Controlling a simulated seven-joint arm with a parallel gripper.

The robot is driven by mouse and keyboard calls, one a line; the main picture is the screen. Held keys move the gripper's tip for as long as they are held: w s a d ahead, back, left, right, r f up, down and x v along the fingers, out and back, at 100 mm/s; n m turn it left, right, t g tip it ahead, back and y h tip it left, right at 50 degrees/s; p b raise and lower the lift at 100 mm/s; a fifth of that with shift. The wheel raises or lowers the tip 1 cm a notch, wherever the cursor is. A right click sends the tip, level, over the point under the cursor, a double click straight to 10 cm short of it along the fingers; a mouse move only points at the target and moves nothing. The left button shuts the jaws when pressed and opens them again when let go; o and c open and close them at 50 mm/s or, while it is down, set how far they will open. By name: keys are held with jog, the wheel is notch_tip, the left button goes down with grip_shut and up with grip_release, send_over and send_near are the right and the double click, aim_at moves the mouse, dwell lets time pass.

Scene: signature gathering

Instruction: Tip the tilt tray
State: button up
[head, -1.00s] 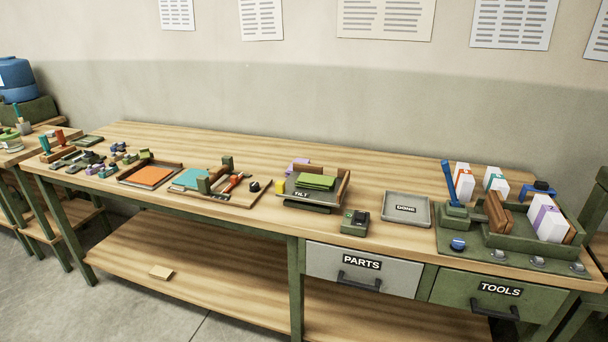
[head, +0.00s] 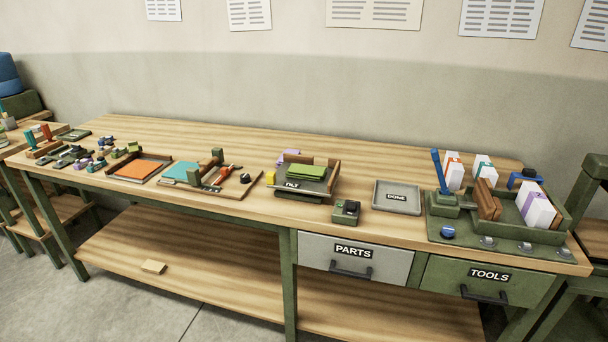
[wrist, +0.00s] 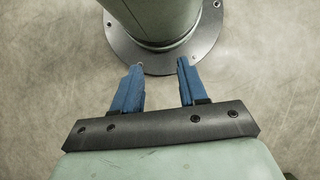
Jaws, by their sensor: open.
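The tilt tray (head: 290,188), a grey tray with wooden walls and a TILT label on its front, stands on the workbench near the middle in the head view. A stack of green sheets or pads (head: 306,172) lies in it. My gripper (wrist: 160,68) shows only in the wrist view, where its two blue fingers are apart with nothing between them. It points down at the concrete floor near my own round base, away from the bench. The tilt tray is not in the wrist view.
A grey DONE tray (head: 397,209) and a small dark device (head: 346,211) stand right of the tilt tray. A yellow block (head: 271,179) is at its left. A wooden tray with tools (head: 240,194) lies further left. A green caddy (head: 523,233) is at the right.

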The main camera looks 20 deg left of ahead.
jog(key=shift+o, duration=0.3)
jog(key=shift+o, duration=0.9)
jog(key=shift+w, duration=0.2)
jog(key=w+a+r+m+t+h, duration=0.1)
jog(key=w+a+r+t, duration=0.15)
jog(key=w, duration=0.55)
jog(key=w+a+r+m+t, duration=0.1)
jog(key=w+a+r, duration=0.15)
jog(key=w, duration=0.65)
notch_tip(320, 180, up, 64)
jog(key=r+n+t+y, duration=0.1)
jog(key=n+t, duration=0.1)
jog(key=t, duration=0.1)
send_over(271, 173)
notch_tip(271, 173, down, 14)
jog(key=shift+f, duration=0.1)
